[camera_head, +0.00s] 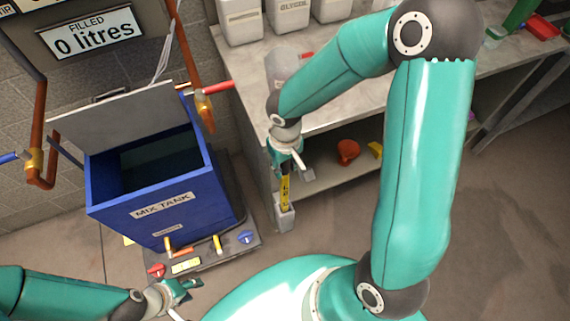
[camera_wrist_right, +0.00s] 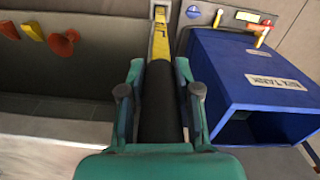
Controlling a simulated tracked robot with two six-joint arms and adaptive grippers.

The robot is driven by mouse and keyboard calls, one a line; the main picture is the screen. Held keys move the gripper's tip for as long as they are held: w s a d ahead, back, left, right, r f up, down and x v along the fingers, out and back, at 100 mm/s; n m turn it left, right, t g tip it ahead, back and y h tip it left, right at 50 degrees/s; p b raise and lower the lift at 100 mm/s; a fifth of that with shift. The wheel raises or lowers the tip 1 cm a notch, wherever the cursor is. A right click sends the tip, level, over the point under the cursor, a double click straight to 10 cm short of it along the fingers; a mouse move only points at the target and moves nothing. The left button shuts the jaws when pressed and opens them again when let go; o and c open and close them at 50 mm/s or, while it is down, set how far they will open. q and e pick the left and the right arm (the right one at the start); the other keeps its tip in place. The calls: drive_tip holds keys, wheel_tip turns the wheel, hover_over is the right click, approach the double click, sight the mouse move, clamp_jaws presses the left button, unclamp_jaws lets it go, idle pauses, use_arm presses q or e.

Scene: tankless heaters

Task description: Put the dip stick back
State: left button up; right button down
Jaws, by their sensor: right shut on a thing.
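The yellow dip stick (camera_head: 285,190) has a black handle (camera_wrist_right: 159,105). My right gripper (camera_head: 286,152) is shut on the handle, seen between its fingers in the right wrist view (camera_wrist_right: 160,110). The stick points down, and its lower end meets the mouth of a small grey holder (camera_head: 285,217) beside the bench. I cannot tell how deep it sits. My left gripper (camera_head: 184,291) is at the lower left, away from the stick and seemingly empty. Its jaw opening is unclear.
The blue mix tank (camera_head: 165,206), lid raised, stands left of the holder. Valves with a red knob (camera_head: 157,270) and a blue knob (camera_head: 245,237) are at its base. A grey bench (camera_head: 330,108) with a lower shelf stands right of the holder. An orange funnel (camera_head: 347,151) sits on that shelf.

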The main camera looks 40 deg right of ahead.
drive_tip(key=c, duration=0.8)
unclamp_jaws()
drive_tip(key=shift+r, duration=0.1)
wheel_tip(320, 180, up, 12)
drive_tip(key=shift+f+p, duration=0.1)
drive_tip(key=shift+p, duration=0.6)
